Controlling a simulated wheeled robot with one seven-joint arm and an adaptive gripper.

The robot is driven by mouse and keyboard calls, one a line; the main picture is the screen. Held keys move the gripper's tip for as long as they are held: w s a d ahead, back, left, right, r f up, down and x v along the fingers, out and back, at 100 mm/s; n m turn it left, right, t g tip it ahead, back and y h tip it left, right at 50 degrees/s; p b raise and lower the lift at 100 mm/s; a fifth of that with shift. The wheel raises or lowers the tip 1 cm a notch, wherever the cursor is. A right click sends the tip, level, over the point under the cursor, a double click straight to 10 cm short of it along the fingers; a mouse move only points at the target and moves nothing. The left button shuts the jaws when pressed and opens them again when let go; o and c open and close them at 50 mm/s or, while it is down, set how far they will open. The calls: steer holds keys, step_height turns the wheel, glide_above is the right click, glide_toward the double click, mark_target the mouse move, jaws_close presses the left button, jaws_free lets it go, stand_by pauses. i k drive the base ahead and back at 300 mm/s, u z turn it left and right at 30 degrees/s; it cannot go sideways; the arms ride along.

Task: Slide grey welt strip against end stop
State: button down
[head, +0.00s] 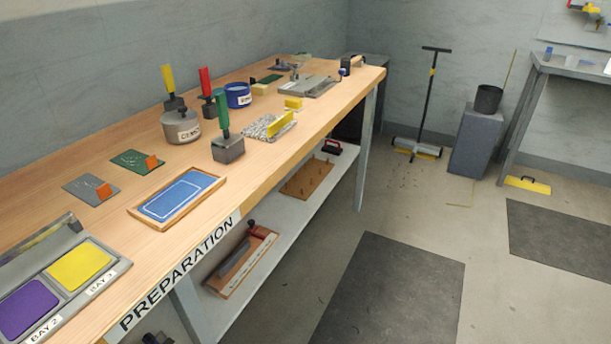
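A long dark grey strip (235,260) lies in a wooden tray (222,290) on the lower shelf under the bench; it looks like the grey welt strip, though it is small here. A pale rail (252,264) runs along the tray's right side. A red piece (261,231) sits at the tray's far end and may be the end stop. I cannot tell whether the strip touches it. A dark knob (251,224) stands near the strip's far end. My gripper is not in view.
The wooden bench (120,205) overhangs the shelf (290,205). A brown pegged board (307,180) lies farther along the shelf. On the bench stand a blue mat tray (180,196), a tin (181,128) and green-handled block (227,147). A dark floor mat (395,290) lies in open floor at right.

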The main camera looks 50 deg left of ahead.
mark_target(227, 266)
steer(key=z, duration=0.15)
steer(key=i, duration=2.25)
steer(key=u, duration=3.25)
